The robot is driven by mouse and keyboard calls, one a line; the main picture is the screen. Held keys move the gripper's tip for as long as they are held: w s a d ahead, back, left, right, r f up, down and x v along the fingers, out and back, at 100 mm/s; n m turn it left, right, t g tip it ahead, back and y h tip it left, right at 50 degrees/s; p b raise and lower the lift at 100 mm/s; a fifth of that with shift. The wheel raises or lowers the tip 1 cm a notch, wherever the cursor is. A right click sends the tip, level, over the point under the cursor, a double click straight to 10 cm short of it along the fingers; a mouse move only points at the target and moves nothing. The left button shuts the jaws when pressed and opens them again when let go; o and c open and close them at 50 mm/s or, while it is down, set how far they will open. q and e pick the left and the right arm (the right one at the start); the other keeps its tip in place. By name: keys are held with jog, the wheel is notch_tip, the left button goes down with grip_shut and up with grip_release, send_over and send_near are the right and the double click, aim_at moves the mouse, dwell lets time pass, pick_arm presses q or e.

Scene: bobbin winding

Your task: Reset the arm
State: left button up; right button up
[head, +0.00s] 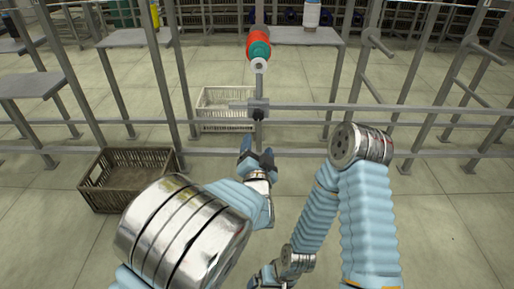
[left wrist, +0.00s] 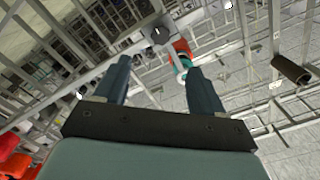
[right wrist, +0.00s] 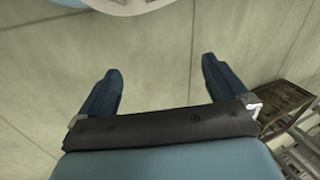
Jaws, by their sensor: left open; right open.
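My left gripper (head: 257,158) is in the middle of the head view, in front of the grey rack's lower rail. In the left wrist view its two fingers (left wrist: 160,85) are apart with nothing between them. A bobbin with red and green bands and a white end (head: 259,46) sits on the rack's post above and beyond it, apart from the gripper. It also shows partly behind the fingers in the left wrist view (left wrist: 182,55). My right gripper (right wrist: 160,90) is open and empty over the floor in the right wrist view; in the head view it is low and mostly hidden.
A brown basket (head: 128,178) stands on the floor at the left. A white basket (head: 226,108) stands behind the rack's rails. The grey metal rack (head: 400,110) spans the view ahead. A white-and-blue spool (head: 311,14) stands at the back. Floor at the right front is clear.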

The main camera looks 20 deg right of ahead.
pick_arm(q)
jog(key=s+a+f+n+g+y+p, duration=0.3)
jog(key=a+f+n+g, duration=0.45)
jog(key=a+f, duration=1.45)
jog(key=s+a+f+n+g, duration=0.1)
jog(key=s+a+f+g, duration=0.1)
jog(key=s, duration=0.5)
jog(key=s+a+f+n+g+h, duration=0.1)
jog(key=s+f+n+g, duration=0.1)
jog(key=s+f+g, duration=0.2)
jog(key=s+a+f+n+g+h, duration=0.1)
jog(key=s+a+f+n+g, duration=0.1)
jog(key=s, duration=0.7)
jog(key=shift+s+a+f+g+p, duration=0.3)
jog(key=shift+s+f+g, duration=0.1)
jog(key=shift+f+g, duration=0.25)
jog(key=shift+n, duration=0.25)
